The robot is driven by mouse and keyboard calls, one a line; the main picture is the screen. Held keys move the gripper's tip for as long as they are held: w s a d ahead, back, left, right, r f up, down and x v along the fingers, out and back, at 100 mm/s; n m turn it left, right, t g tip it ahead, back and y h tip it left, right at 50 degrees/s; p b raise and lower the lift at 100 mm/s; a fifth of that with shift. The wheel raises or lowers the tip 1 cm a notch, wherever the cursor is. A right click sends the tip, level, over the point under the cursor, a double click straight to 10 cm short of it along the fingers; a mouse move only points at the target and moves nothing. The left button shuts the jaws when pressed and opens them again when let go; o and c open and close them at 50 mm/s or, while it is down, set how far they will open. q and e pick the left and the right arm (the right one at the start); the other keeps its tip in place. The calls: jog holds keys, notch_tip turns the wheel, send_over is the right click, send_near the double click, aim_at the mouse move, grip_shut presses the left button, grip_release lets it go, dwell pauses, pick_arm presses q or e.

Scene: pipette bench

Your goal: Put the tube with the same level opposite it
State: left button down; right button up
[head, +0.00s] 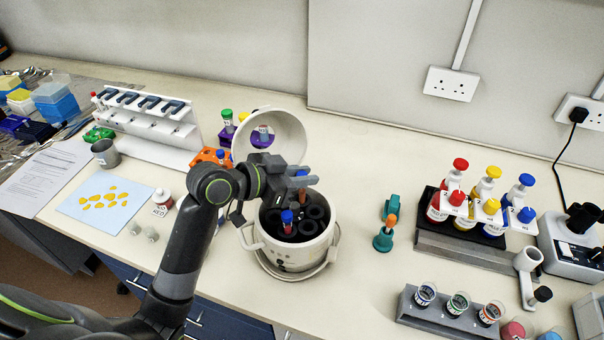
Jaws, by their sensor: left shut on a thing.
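The white centrifuge (328,240) stands open in the middle of the bench, its round lid (290,128) tilted up behind. A tube with a blue and red top (287,217) stands in a slot of its dark rotor (311,214). My right gripper is not in view.
A teal holder with an orange-topped item (384,238) stands right of the centrifuge. An orange rack (208,156) and capped tubes (227,115) are behind left. A pipette stand (150,120) is at left, a bottle rack (470,228) at right. Bench between centrifuge and bottles is mostly clear.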

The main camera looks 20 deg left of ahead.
pick_arm(q)
jog(key=shift+f, duration=0.2)
jog(key=shift+f+b, duration=0.9)
jog(key=shift+f, duration=0.1)
jog(key=c, duration=1.2)
grip_release()
jog(key=shift+r, duration=0.1)
jog(key=shift+c, duration=0.2)
jog(key=shift+s+a, duration=0.1)
